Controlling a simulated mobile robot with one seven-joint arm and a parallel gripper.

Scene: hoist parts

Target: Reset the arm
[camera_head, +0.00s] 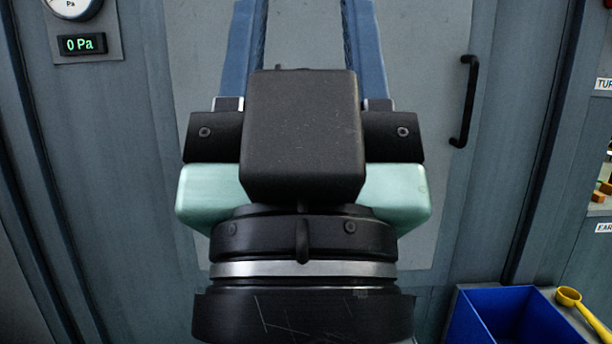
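My gripper (306,25) is in the middle of the head view, seen from behind with its fingers pointing up the picture. Its two blue fingers stand wide apart, and the grey door panel shows between them. The fingertips are cut off by the top edge. I see nothing held in the visible part of the gap. The black and pale green gripper body and the wrist fill the lower middle and hide what lies behind them.
A grey door panel (435,215) with a black handle (465,100) is behind the gripper. A round gauge (72,5) and a "0 Pa" display (82,44) are at upper left. A blue bin (462,325) and yellow scoop (569,296) are at lower right.

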